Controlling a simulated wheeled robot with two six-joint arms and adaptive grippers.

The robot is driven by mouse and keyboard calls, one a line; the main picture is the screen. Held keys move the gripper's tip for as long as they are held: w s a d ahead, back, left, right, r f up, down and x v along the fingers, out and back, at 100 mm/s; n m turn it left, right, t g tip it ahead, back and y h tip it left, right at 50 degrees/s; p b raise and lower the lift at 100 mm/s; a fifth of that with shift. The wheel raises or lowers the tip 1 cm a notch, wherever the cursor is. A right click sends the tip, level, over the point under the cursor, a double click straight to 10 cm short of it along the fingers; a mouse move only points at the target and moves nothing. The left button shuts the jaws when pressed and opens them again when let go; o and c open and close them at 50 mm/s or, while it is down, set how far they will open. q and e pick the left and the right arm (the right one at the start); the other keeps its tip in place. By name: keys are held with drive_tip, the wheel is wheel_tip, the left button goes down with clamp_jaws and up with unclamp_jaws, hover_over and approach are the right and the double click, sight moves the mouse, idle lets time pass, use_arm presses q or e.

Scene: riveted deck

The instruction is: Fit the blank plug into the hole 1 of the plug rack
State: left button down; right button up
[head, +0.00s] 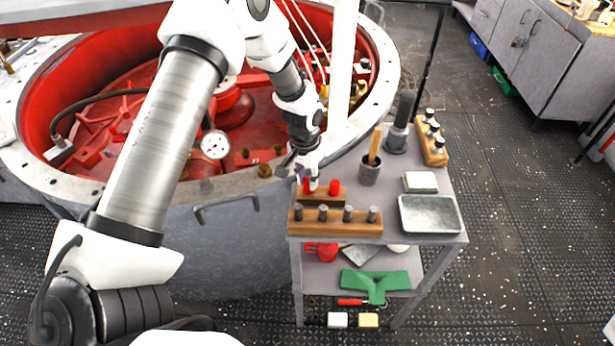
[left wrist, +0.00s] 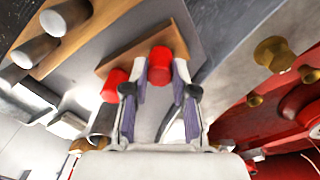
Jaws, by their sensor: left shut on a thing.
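My left gripper (head: 309,172) is over the cart, at the left end of a small wooden rack (head: 322,199). It is shut on a red plug (head: 309,187), seemingly the blank plug, which shows between the fingers in the left wrist view (left wrist: 160,62). This plug is at one end of the rack (left wrist: 178,38); I cannot tell whether it is seated or just above. A second red plug (head: 334,187) stands upright in the rack beside it, also in the left wrist view (left wrist: 113,86). The hole under the held plug is hidden. My right gripper is not in view.
A longer wooden rack (head: 335,230) with several grey pegs stands in front. A metal tray (head: 430,214), a white block (head: 420,182), a cup with a wooden handle (head: 369,172) and another rack (head: 432,155) are to the right. The red-lined vessel (head: 230,140) borders the cart's left.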

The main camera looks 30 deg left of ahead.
use_arm(q)
drive_tip(key=shift+f, duration=0.25)
drive_tip(key=c, duration=0.8)
unclamp_jaws()
drive_tip(key=shift+c, duration=0.2)
drive_tip(key=shift+r, duration=0.1)
wheel_tip(320, 180, up, 12)
drive_tip(key=shift+a, duration=0.25)
